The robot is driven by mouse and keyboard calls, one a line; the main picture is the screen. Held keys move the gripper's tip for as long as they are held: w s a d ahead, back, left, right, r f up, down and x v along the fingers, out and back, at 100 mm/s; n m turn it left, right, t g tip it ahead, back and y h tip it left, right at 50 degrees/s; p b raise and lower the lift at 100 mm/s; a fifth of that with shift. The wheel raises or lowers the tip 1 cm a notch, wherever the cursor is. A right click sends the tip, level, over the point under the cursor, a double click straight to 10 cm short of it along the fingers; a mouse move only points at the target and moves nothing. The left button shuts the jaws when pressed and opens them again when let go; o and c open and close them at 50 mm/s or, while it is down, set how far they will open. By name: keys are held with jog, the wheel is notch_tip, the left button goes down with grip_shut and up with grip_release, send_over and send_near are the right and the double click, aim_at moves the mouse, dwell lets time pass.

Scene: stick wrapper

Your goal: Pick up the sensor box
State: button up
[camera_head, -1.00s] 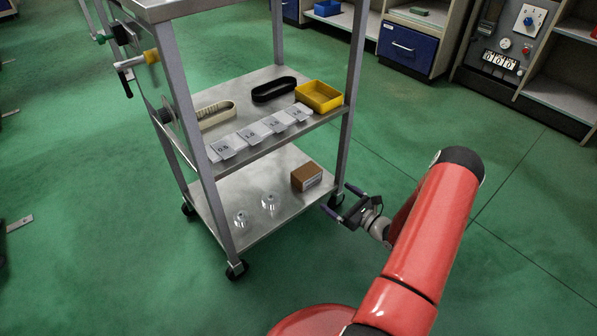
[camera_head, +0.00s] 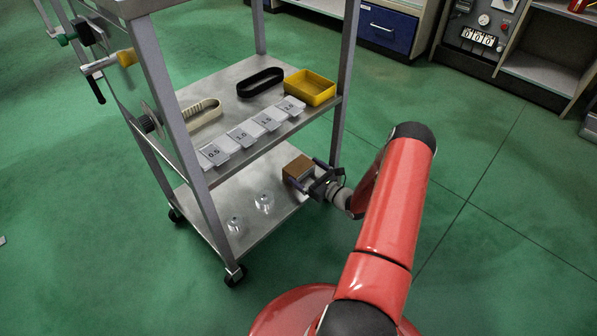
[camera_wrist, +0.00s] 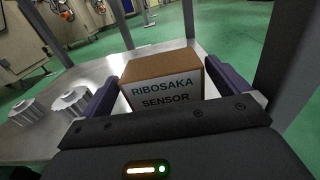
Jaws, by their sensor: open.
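The sensor box (camera_head: 297,170) is a small brown carton on the cart's bottom shelf, near its right side. In the wrist view the sensor box (camera_wrist: 162,78) shows a white label reading "RIBOSAKA SENSOR". My gripper (camera_head: 308,174) is at the box, its fingers open. In the wrist view my gripper (camera_wrist: 170,92) has one purple finger on each side of the box, with the box between them. A narrow gap shows at the left finger; whether the right finger touches the box is hard to tell. The dark palm hides the box's lower front.
The middle shelf above holds a yellow bin (camera_head: 310,88), a black oval band (camera_head: 260,83) and several numbered cases (camera_head: 240,137). Cart posts (camera_head: 348,80) stand close by.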

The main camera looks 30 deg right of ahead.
aim_at(292, 162)
jog(key=x, duration=0.6)
jog(key=shift+b, duration=0.35)
jog(key=shift+s, duration=0.1)
jog(key=c, duration=0.7)
